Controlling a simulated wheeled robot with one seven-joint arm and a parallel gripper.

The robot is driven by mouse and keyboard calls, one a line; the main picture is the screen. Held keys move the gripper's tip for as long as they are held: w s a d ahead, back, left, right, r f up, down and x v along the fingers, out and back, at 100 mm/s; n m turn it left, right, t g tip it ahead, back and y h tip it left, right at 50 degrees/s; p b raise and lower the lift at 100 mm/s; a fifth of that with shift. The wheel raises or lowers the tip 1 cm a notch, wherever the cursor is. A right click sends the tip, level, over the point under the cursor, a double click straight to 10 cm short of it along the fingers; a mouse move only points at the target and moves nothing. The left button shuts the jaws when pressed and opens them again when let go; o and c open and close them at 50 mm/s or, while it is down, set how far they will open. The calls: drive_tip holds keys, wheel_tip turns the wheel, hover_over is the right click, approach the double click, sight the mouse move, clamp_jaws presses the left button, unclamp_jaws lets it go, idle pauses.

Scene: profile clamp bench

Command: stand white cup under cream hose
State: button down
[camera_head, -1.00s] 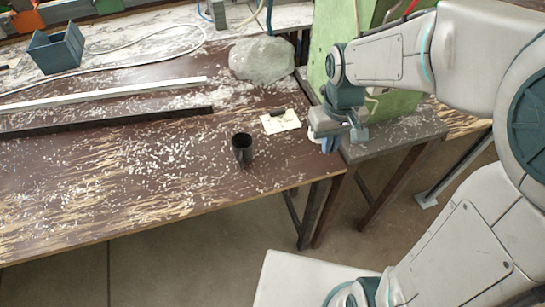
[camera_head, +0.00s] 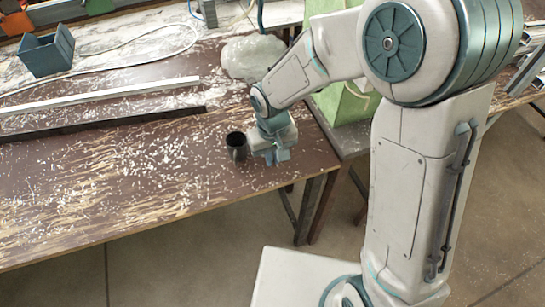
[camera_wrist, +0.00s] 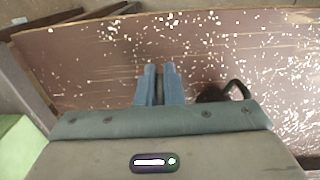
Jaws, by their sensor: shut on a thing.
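My gripper (camera_head: 276,157) is low over the right part of the brown table, just right of a black cup (camera_head: 237,146). The black cup stands upright on the table. In the wrist view, the two blue fingers of my gripper (camera_wrist: 160,84) are close together, with a narrow dark gap; what they hold cannot be made out. A dark shape with a loop (camera_wrist: 237,88) shows right of the fingers, partly hidden by the gripper body. I see no white cup. A pale cream hose (camera_head: 140,64) lies curved across the back left of the table.
Light and dark profile bars (camera_head: 100,95) lie across the table's left half. A blue-grey box (camera_head: 47,52) stands at the back left. A clear plastic bag-like lump (camera_head: 250,55) lies behind my gripper, near a green panel (camera_head: 345,102). The front of the shaving-strewn table (camera_head: 100,200) is free.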

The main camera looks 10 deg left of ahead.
drive_tip(key=shift+f, duration=0.6)
drive_tip(key=shift+f, duration=0.1)
drive_tip(key=shift+f, duration=0.15)
drive_tip(key=c, duration=1.6)
unclamp_jaws()
drive_tip(key=shift+o, duration=0.2)
drive_tip(key=shift+r, duration=0.2)
